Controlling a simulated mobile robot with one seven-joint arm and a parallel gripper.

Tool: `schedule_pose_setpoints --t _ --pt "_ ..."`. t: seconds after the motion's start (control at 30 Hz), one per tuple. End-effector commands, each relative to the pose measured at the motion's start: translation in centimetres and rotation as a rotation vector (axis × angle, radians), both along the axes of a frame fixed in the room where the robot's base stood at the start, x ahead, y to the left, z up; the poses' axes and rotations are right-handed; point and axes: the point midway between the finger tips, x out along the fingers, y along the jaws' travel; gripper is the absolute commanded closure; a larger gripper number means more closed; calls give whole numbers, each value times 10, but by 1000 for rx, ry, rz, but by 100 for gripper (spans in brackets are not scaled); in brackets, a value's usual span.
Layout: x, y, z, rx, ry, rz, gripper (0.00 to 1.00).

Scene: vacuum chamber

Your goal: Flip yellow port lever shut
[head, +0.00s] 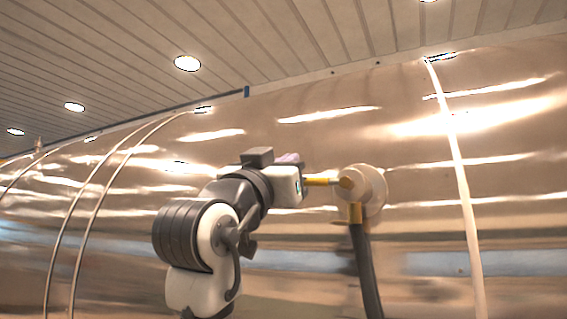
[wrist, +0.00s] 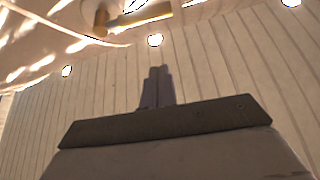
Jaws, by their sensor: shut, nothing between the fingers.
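The yellow port lever (head: 322,181) sticks out to the left, roughly level, from a pale round port (head: 373,190) on the shiny metal chamber wall. Its left end meets my arm's white end in the head view, so I cannot tell whether they touch. In the wrist view the lever (wrist: 145,17) crosses the top, with the port (wrist: 98,14) at its left end. My gripper (wrist: 159,70) has its dark fingers together and empty, below the lever in that picture and apart from it. In the head view only a little of the fingers shows above my wrist.
The curved chamber wall (head: 420,240) fills the background, with a pale band (head: 460,180) to the right and thin curved lines at left. A slatted ceiling with round lamps (head: 187,63) is above.

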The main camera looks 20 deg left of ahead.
Motion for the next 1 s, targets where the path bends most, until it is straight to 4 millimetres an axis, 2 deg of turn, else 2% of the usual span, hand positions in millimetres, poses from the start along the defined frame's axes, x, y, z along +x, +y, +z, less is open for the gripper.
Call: schedule_pose_setpoints --t 0.03,0.33,0.4,0.6,1.0 --pt "10 -1 11 -1 2 -2 100" --pt "67 -6 45 -3 2 0 100" --pt "67 -3 27 -3 1 2 100" --pt "70 -2 7 -2 -1 1 100" --pt "71 -2 -2 -1 -2 2 100"
